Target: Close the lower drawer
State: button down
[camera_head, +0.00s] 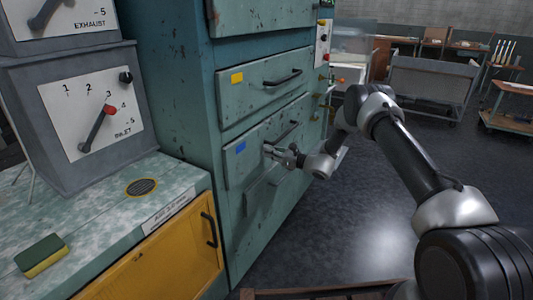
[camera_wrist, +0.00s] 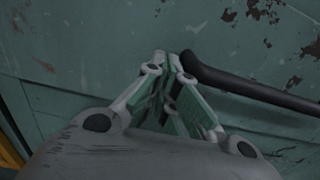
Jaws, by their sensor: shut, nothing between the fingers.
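The lower drawer (camera_head: 255,137) is a worn teal front with a blue label (camera_head: 241,147), set in the teal cabinet below a drawer with a yellow label. Its dark bar handle (camera_head: 288,130) shows just above my gripper (camera_head: 270,150). In the wrist view, my gripper (camera_wrist: 172,62) is shut and empty, with its tips at or very near the teal drawer front. The tips are beside the left end of the black handle (camera_wrist: 250,88). I cannot tell whether they touch, or how far the drawer stands out. My gripper hides part of the drawer's lower front.
The upper drawer (camera_head: 262,86) looks flush. A yellow cupboard door (camera_head: 165,262) with a black handle is at lower left, under a counter (camera_head: 95,225) holding a sponge (camera_head: 41,255). A grey dial box (camera_head: 85,115) stands there. Dark floor (camera_head: 350,220) is open to the right.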

jog(key=v, duration=1.2)
jog(key=s+f+n+g, duration=0.35)
jog(key=s+f, duration=0.25)
jog(key=s, duration=0.2)
jog(key=s+d+r+n+g+h, duration=0.25)
jog(key=s+n+g, duration=0.3)
jog(key=s, duration=0.55)
jog(key=s+d+r+n+t+h, duration=0.1)
jog(key=s+d+r+n+h, duration=0.3)
jog(key=s+r, duration=0.6)
jog(key=s+d+r+n+t+h, duration=0.1)
jog(key=s+d+r+n+h, duration=0.3)
jog(key=s+r, duration=0.5)
jog(key=s+d+r+n+t+h, duration=0.1)
jog(key=s+d+r+n+h, duration=0.3)
jog(key=r, duration=1.2)
jog(key=s+d+n, duration=0.3)
jog(key=s+d, duration=0.2)
jog(key=s, duration=0.1)
jog(key=shift+s+d+r+n, duration=0.15)
jog(key=shift+s+d+n, duration=0.15)
jog(key=shift+s+n, duration=0.1)
jog(key=shift+h, duration=0.25)
